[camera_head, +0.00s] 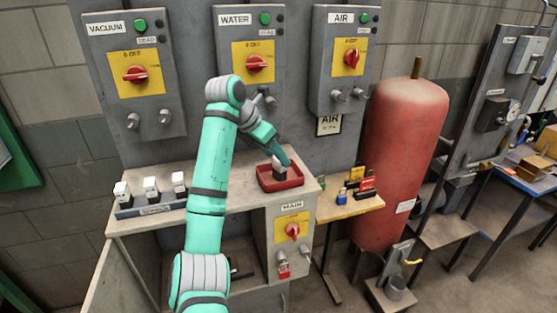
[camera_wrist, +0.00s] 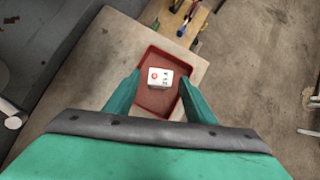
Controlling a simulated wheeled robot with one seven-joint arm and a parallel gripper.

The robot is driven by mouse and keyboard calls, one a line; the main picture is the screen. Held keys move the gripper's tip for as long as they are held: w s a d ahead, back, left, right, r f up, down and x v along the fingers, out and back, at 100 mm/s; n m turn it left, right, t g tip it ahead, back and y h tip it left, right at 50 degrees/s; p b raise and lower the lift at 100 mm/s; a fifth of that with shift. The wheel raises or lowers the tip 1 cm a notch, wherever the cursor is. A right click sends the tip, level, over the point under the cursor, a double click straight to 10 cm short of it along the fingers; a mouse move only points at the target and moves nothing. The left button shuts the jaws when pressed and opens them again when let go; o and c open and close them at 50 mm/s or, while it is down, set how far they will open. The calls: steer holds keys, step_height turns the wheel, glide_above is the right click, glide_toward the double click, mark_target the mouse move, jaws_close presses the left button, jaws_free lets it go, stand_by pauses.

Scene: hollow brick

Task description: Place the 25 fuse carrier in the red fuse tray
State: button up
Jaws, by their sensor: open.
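The red fuse tray (camera_head: 292,183) sits on the bench top at its right end; it also shows in the wrist view (camera_wrist: 150,103). A white-topped fuse carrier (camera_wrist: 159,78) with a red dot and small dark marking stands inside the tray. The marking is too small to read surely. The carrier also shows in the head view (camera_head: 279,169), partly covered by my fingers. My gripper (camera_wrist: 159,73) is open, with one finger on each side of the carrier. Gaps show between the fingers and the carrier in the wrist view.
Three more white-topped fuse carriers (camera_head: 150,187) stand in a rack (camera_head: 147,209) at the bench's left. A small side table (camera_head: 345,208) with coloured items is right of the bench, beside a red tank (camera_head: 400,140). Switch boxes (camera_head: 250,58) hang on the panel behind.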

steer(key=v, duration=0.8)
steer(key=shift+a+r, duration=0.1)
steer(key=shift+r, duration=0.05)
